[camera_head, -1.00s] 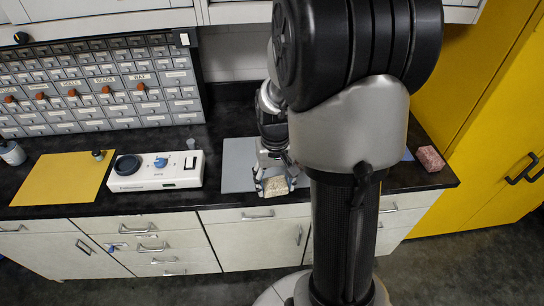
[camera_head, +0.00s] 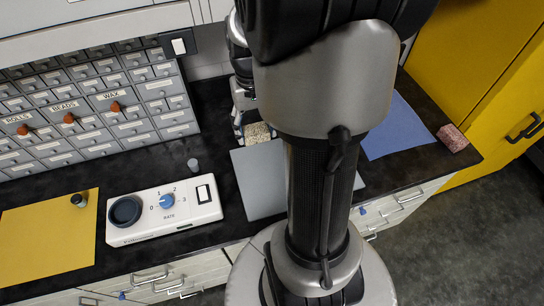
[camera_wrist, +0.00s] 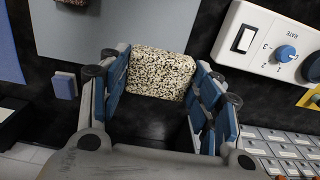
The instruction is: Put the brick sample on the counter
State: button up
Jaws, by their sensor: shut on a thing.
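My gripper (camera_head: 246,123) is shut on a speckled cream-and-black block (camera_head: 260,132). In the wrist view, the blue-padded fingers of my gripper (camera_wrist: 162,76) are on both sides of the block (camera_wrist: 160,72). It is behind the grey mat (camera_head: 262,180), near the wall side of the black counter (camera_head: 225,150). I cannot tell whether the block touches the counter, or whether it is the brick sample. A pinkish speckled block (camera_head: 452,138) sits at the counter's right end. My arm hides part of the grey mat.
A white rate-dial device (camera_head: 160,208) stands left of the grey mat, with a small grey cup (camera_head: 193,164) behind it. A yellow mat (camera_head: 40,245) lies further left and a blue mat (camera_head: 395,130) right. The wrist view shows a small blue block (camera_wrist: 64,84) and a brownish block (camera_wrist: 70,2).

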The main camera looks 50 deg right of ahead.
jog(key=f+b, duration=0.1)
jog(key=f, duration=0.3)
jog(key=f+b, duration=0.1)
jog(key=f, duration=0.4)
jog(key=f+b, duration=0.2)
jog(key=f, duration=0.3)
jog(key=shift+s+f, duration=0.15)
jog(key=shift+s, duration=0.15)
jog(key=shift+w+f+b, duration=0.1)
jog(key=shift+f+b, duration=0.85)
jog(key=shift+f, duration=1.75)
jog(key=shift+r, duration=0.1)
jog(key=o, duration=0.7)
jog(key=shift+f, duration=0.25)
jog(key=o, duration=0.5)
jog(key=shift+r, duration=0.1)
